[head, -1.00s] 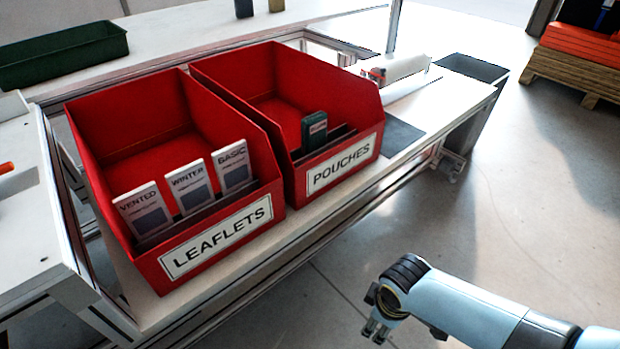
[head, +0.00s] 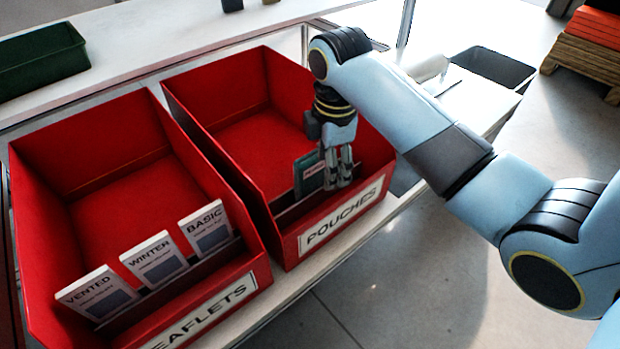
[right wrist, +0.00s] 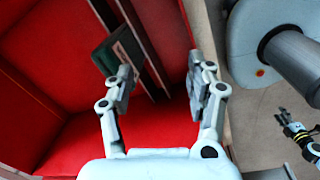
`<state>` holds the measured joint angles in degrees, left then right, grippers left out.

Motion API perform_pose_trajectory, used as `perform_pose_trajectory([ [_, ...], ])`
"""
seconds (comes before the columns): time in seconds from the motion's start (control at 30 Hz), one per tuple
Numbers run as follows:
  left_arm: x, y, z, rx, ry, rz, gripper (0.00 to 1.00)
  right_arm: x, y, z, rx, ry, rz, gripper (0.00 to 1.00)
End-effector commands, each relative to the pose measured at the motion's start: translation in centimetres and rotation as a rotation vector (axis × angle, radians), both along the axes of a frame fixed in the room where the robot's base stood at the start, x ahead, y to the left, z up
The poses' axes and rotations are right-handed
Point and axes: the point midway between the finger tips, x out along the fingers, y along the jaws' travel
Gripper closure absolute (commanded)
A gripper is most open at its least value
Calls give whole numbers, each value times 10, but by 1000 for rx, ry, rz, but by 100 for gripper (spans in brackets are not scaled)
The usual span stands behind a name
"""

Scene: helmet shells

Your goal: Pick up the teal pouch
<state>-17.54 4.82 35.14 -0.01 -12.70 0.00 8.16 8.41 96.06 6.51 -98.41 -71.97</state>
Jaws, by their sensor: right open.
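The teal pouch (head: 308,172) stands upright in the front slot of the red bin labelled POUCHES (head: 345,215). My right gripper (head: 338,172) is over that slot, just right of the pouch, fingers pointing down. In the right wrist view the right gripper (right wrist: 163,85) is open, with nothing seen between its fingers. The dark teal pouch (right wrist: 108,52) is there at the left finger, outside the gap, partly hidden by that fingertip. Whether they touch I cannot tell. What looks like my left gripper (right wrist: 290,128) shows small at the right edge of the wrist view, its jaws unclear.
The red LEAFLETS bin (head: 60,250) stands left of the pouch bin, with leaflets marked VENTED, WINTER and BASIC (head: 206,228) in its front slot. The bin walls rise around the pouch. A green tray (head: 45,60) is at the back left. A grey bin (head: 490,68) stands at the right.

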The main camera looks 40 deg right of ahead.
Motion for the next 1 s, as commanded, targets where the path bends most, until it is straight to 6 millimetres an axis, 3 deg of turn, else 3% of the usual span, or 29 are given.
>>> perform_pose_trajectory([
  [0.2, 14, -1, 1, -1, -22, -1, 60, 47, -6, 16, 12, 53, 272, 44],
  [0.33, 14, -2, 0, -3, -22, -1, 60, 60, -8, 17, 21, 73, 369, 44],
  [0.6, 8, -6, -13, -7, -13, 2, 60, 61, -7, -26, 24, 75, 385, 44],
  [0.77, 5, -6, -16, -6, -8, 2, 60, 63, -7, -37, 22, 74, 385, 44],
  [1.0, 1, -5, -31, -6, -1, 2, 60, 68, -4, -75, 22, 77, 384, 44],
])
